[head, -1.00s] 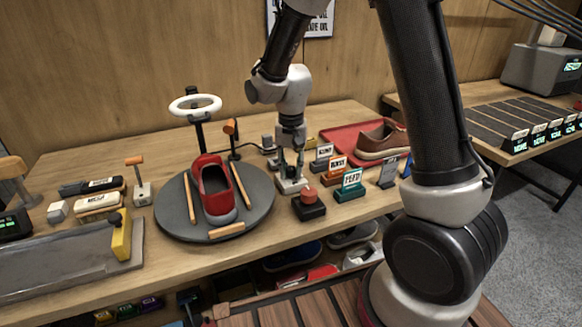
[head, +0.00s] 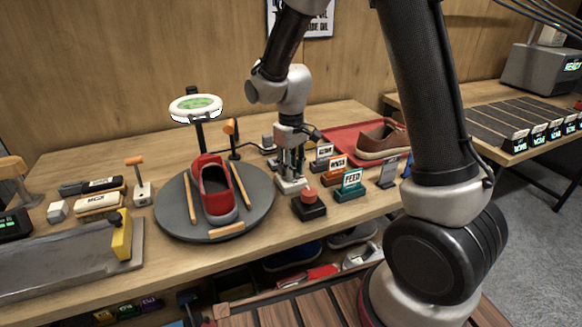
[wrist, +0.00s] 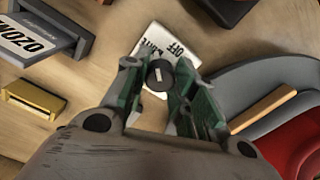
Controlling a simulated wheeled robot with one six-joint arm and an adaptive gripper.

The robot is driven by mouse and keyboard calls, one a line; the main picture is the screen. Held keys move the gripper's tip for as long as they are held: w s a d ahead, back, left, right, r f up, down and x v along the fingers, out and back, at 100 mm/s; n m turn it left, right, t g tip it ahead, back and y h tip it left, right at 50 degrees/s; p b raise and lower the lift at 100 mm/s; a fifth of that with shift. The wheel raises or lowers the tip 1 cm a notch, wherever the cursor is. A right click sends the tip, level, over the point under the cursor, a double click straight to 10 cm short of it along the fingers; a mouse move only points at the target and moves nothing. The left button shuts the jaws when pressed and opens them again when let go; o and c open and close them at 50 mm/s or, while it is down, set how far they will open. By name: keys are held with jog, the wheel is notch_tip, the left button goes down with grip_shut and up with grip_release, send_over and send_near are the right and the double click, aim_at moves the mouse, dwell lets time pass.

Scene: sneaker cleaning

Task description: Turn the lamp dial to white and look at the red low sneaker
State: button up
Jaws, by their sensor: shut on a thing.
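The red low sneaker (head: 216,190) sits on the round grey turntable (head: 172,213), with wooden bars around it. Behind it, the ring lamp (head: 196,107) on a black post has a white rim and a green glow inside the ring. The lamp dial is a black knob (wrist: 161,74) with a white mark, on a white plate (wrist: 178,39) that reads OFF beside another partly hidden word. My gripper (head: 291,176) points down over this plate, right of the turntable. In the wrist view its green-sided fingers (wrist: 158,80) are shut on the knob from both sides.
A red-topped button (head: 309,200) and several labelled blocks (head: 349,184) stand close to the right of my gripper. A brown shoe (head: 382,139) lies on a red tray (head: 345,136) behind. An orange-topped stand (head: 230,128) is left of my arm.

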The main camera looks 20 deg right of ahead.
jog(key=shift+n, duration=1.1)
jog(key=o, duration=1.1)
jog(key=shift+c, duration=0.2)
notch_tip(320, 180, up, 12)
